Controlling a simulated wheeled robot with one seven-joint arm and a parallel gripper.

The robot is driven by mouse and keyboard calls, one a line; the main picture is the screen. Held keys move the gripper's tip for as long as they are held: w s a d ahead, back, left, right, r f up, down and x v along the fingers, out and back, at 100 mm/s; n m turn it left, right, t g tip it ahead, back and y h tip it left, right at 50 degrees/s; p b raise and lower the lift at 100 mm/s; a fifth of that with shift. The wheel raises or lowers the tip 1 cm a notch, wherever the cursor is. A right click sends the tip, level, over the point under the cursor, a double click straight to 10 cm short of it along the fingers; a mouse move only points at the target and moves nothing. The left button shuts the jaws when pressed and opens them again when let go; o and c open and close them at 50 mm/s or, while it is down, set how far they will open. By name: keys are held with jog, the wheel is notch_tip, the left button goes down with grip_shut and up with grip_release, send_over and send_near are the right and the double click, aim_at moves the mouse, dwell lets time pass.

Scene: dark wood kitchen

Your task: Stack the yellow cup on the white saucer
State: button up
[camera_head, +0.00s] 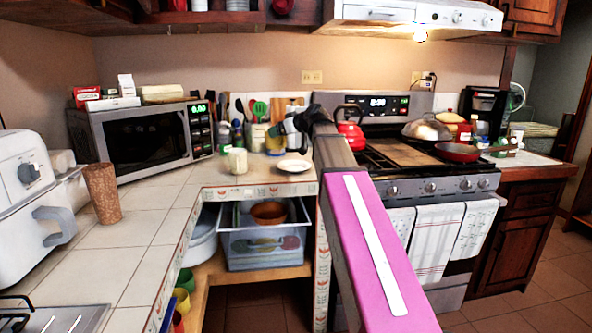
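A white saucer (294,165) lies flat on the tiled counter, left of the stove. A pale cream-yellow cup (237,161) stands upright on the counter to its left, apart from it. My pink and dark arm reaches up the middle of the view. My gripper (276,129) is at its far end, above the counter near the saucer and to the right of the cup. It looks apart from both. The gripper is small and dark here, so I cannot tell whether its fingers are open.
A microwave (145,138) stands left of the cup, with a brown tumbler (102,193) nearer. Utensils and bottles line the wall behind the saucer. A red kettle (350,132) sits on the stove at right. Several coloured cups, including a yellow one (182,299), sit below the counter.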

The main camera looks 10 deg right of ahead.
jog(key=shift+w+d+f, duration=1.35)
jog(key=shift+d+f, duration=0.05)
jog(key=shift+f, duration=0.4)
jog(key=shift+w+d+f, duration=1.3)
jog(key=shift+d+f, duration=0.1)
jog(key=shift+f, duration=0.4)
jog(key=shift+w+d+f, duration=1.35)
jog(key=shift+d+f, duration=0.05)
jog(key=shift+f, duration=0.4)
jog(key=shift+f, duration=0.3)
jog(key=o, duration=0.8)
jog(key=shift+r, duration=0.2)
jog(key=v, duration=1.2)
jog(key=shift+r, duration=0.2)
